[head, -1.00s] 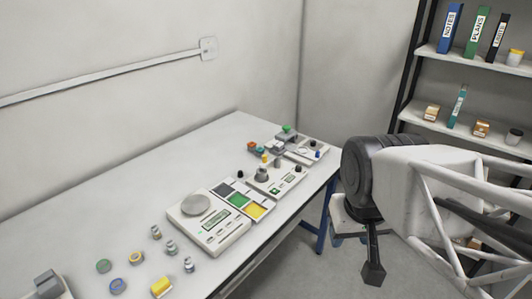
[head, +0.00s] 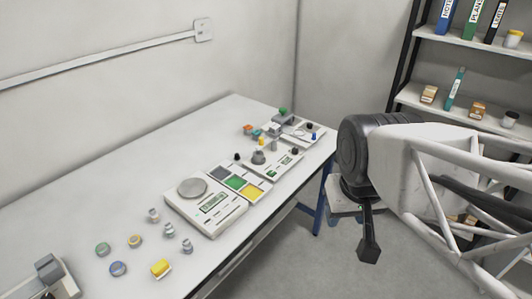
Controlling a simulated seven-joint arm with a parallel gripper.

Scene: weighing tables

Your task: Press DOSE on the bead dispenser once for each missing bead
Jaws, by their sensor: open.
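My gripper (head: 368,250) hangs to the right of the table, over the floor, pointing down. It is open and empty, seen nearly edge-on. I cannot read a DOSE label anywhere. Several devices stand on the table, and I cannot tell which is the bead dispenser. One is a white unit with a grey knob-like part and a small green display (head: 272,172). Another, at the far end, has a green top (head: 283,112). A grey-topped device (head: 50,272) is cut off at the lower left. No single beads can be made out.
A scale (head: 208,208) with a round pan stands mid-table, beside a tray of dark, green and yellow squares (head: 254,191). Shelves (head: 455,115) stand at the right. The table's back left is clear.

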